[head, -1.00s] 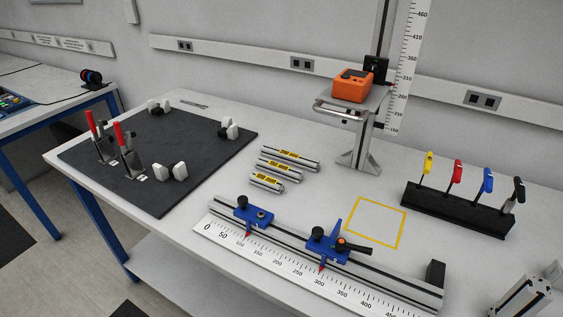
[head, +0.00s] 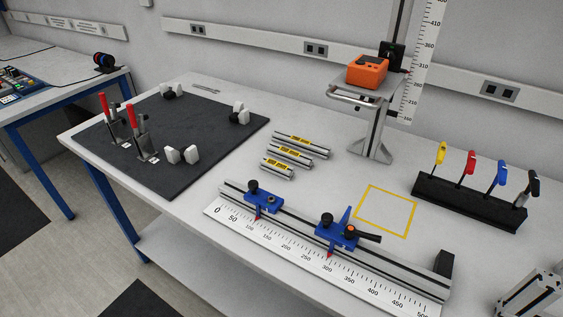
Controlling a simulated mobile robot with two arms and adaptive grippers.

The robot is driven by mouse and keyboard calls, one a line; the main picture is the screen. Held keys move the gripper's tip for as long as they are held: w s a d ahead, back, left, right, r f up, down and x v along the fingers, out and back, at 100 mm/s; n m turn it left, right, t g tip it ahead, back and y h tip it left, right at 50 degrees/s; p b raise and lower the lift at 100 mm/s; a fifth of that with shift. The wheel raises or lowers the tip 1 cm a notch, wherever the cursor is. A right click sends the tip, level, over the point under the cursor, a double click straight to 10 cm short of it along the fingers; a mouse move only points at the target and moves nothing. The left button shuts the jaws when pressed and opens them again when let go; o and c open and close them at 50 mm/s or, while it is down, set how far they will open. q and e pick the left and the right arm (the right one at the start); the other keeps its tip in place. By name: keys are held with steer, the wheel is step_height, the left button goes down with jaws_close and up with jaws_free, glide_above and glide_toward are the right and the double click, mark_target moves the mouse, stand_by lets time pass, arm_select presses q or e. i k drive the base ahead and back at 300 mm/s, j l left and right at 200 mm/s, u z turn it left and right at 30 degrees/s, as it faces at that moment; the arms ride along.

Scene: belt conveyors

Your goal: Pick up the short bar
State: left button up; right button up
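Three silver bars with yellow labels lie side by side on the white table, left of its middle. The short bar (head: 277,169) is the nearest of the three. The middle-length bar (head: 290,156) lies just behind it. The longest bar (head: 301,144) is the farthest back. All three lie flat and nothing touches them from above. Neither of my grippers is in the head view.
A measuring rail (head: 400,272) with blue sliders lies in front of the bars. A black mat (head: 190,125) with red-handled clamps is at left. A height stand (head: 375,135) holds an orange device (head: 368,71). A yellow square (head: 412,216) and a hex-key rack (head: 470,203) are at right.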

mark_target(283, 170)
steer(key=j+z, duration=1.1)
steer(key=l, duration=0.1)
